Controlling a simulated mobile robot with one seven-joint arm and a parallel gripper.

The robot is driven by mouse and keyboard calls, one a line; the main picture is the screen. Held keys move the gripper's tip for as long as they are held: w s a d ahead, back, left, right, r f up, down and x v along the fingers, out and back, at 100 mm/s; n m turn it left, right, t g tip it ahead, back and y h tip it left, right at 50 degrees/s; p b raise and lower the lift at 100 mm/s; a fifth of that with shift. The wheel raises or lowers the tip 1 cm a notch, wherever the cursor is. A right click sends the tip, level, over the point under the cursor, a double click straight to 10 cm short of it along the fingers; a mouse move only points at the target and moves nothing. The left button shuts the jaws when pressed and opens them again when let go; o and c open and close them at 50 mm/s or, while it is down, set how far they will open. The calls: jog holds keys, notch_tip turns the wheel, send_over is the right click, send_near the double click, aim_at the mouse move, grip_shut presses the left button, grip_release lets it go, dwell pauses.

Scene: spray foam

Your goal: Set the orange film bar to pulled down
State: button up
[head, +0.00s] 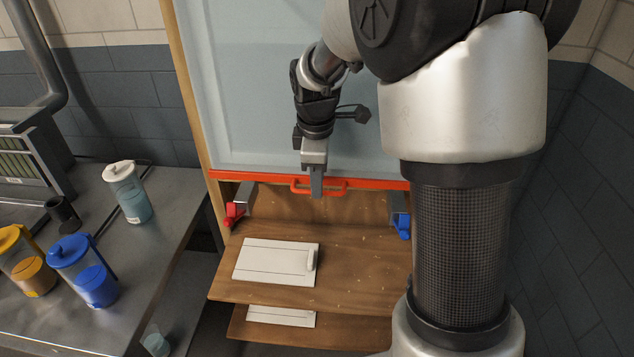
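The orange film bar (366,183) runs across the bottom edge of a pale blue translucent film (250,90) in a wooden frame. A small orange loop handle (338,190) sits at the bar's middle. The bar is above the wooden shelf, with an open gap below it. My gripper (316,188) points down at the handle, its fingertips overlapping the handle in the picture. I cannot tell whether it touches or grips the handle. The fingers show nearly edge-on, so their opening is hidden.
A red clamp (233,213) and a blue clamp (401,224) sit below the bar's ends. A white board (262,262) lies on the wooden shelf (362,270). A grey table (165,240) at left holds clear (130,193), yellow (25,262) and blue (85,271) jugs.

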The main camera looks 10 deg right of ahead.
jog(key=shift+w+f, duration=0.15)
jog(key=shift+f, duration=0.6)
grip_shut()
notch_tip(320, 180, down, 4)
jog(key=b, duration=0.2)
jog(key=shift+f+b, duration=0.2)
jog(key=shift+b, duration=0.2)
grip_release()
jog(key=shift+f, duration=0.1)
